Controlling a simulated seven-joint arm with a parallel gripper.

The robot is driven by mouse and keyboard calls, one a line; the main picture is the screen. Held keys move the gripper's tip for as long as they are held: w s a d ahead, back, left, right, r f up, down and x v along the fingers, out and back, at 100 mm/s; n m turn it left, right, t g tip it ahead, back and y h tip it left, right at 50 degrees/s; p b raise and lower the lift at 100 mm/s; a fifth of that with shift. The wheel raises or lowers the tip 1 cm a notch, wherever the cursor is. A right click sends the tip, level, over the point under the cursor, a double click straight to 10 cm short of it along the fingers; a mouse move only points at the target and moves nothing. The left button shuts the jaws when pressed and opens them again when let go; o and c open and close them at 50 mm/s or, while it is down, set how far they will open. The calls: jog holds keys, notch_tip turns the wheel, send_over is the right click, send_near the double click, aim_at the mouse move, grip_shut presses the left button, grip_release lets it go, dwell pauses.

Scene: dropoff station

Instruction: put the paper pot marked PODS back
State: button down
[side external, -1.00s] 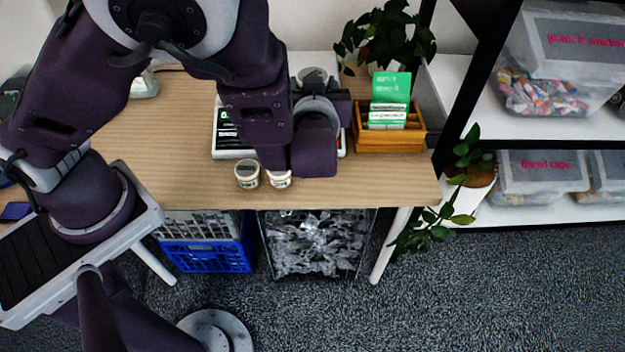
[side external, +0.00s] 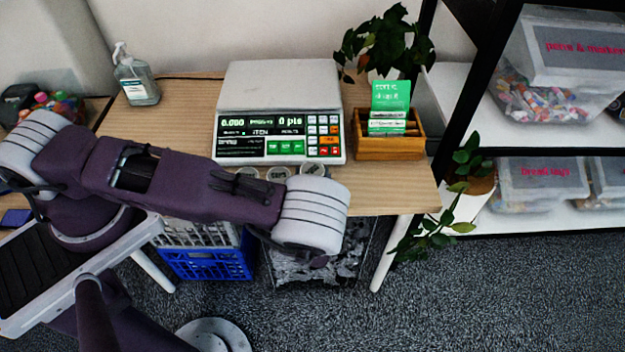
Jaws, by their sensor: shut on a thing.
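Three small round pots stand in a row at the front edge of the wooden table, seen from above over my arm. The left pot (side external: 248,172) and the middle pot (side external: 278,173) show only their tops. The right pot (side external: 313,169) shows its top just behind my rounded grey arm joint. Their lid marks are too small to read surely, so I cannot tell which is PODS. My arm lies across the front of the table and hides the pots' sides. My gripper's fingers are hidden behind the arm, so no grip on a pot shows.
A scale (side external: 280,85) with a bare top and lit display stands behind the pots. A wooden card box (side external: 390,147) is to its right, a sanitizer bottle (side external: 137,80) to its left. A blue crate (side external: 205,264) and a wire bin of crumpled material (side external: 315,268) are below the table.

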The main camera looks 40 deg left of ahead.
jog(key=shift+f, duration=0.7)
jog(key=shift+f, duration=0.1)
jog(key=c, duration=0.9)
grip_release()
jog(key=v, duration=1.2)
